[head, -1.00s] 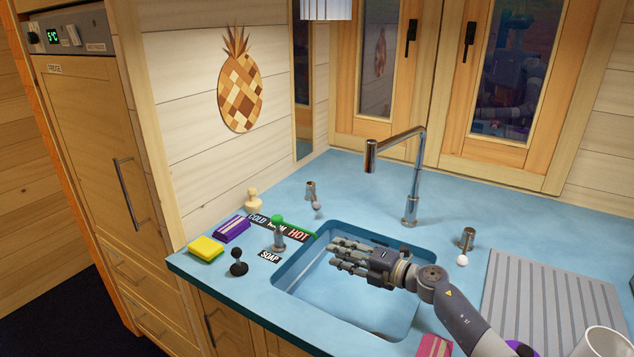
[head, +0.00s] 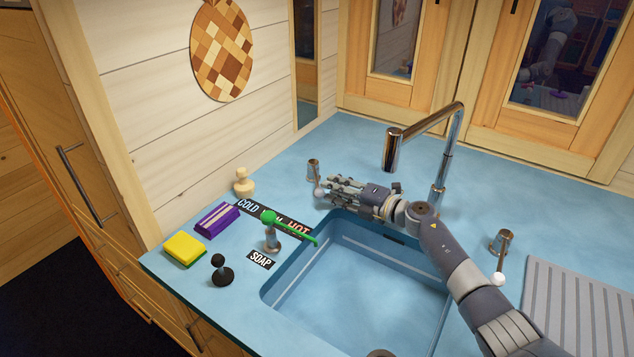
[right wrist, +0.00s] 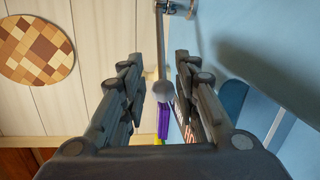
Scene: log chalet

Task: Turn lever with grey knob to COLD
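The lever with the grey knob has a metal post (head: 313,168) on the counter behind the sink's left back corner. Its grey knob (head: 319,192) is at the fingertips of my right gripper (head: 328,190). In the right wrist view the grey knob (right wrist: 164,94) shows between the two spread sets of fingers of my right gripper (right wrist: 158,88), with gaps on both sides. The right gripper is open. The COLD to HOT label strip (head: 249,205) lies left of the lever, its middle word partly covered by a green-knobbed lever (head: 270,220). My left gripper is not in view.
The chrome faucet (head: 443,165) rises behind the sink (head: 345,290). A white-knobbed lever (head: 501,250) stands right of it.

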